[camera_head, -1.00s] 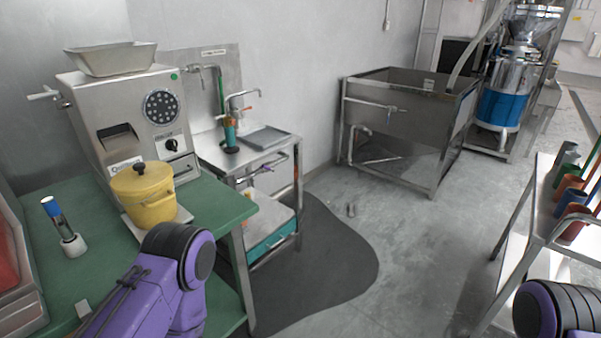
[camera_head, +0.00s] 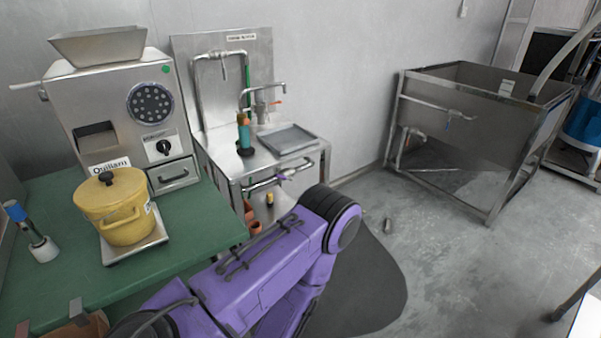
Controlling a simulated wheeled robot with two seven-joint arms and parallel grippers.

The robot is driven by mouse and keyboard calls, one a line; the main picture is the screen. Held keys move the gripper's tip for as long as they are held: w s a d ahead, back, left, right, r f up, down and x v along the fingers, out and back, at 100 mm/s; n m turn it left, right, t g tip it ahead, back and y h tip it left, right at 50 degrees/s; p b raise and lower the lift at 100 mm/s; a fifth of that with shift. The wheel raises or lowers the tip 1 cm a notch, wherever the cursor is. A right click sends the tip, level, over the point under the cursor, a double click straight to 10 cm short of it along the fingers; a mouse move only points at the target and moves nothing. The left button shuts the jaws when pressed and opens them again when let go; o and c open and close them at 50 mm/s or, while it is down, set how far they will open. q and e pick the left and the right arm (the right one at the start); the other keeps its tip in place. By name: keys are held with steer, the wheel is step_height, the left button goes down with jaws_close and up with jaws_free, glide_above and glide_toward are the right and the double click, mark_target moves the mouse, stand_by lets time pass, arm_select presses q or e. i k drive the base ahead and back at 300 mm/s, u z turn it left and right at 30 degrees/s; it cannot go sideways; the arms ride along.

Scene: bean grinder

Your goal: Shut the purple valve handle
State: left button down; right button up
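A small purple valve handle (camera_head: 284,177) sits on the horizontal pipe along the front of the steel sink stand (camera_head: 225,172), below its top. It is too small to tell whether the valve is open or shut. My purple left arm reaches in from the bottom, in front of the stand and a little to the right of the handle. The arm hides the stand's lower part. The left gripper itself does not show, and neither do my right arm and gripper.
A green table (camera_head: 195,245) at the left carries a grinder (camera_head: 120,125), a yellow pot (camera_head: 120,220) and a blue-topped tool (camera_head: 30,230). A steel tub (camera_head: 470,140) stands at the right. A dark patch (camera_head: 375,285) covers the floor before the stand. The floor between them is mostly open.

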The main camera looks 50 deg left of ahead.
mark_target(277, 175)
steer(key=u, duration=0.45)
steer(key=i, duration=1)
steer(key=u, duration=0.6)
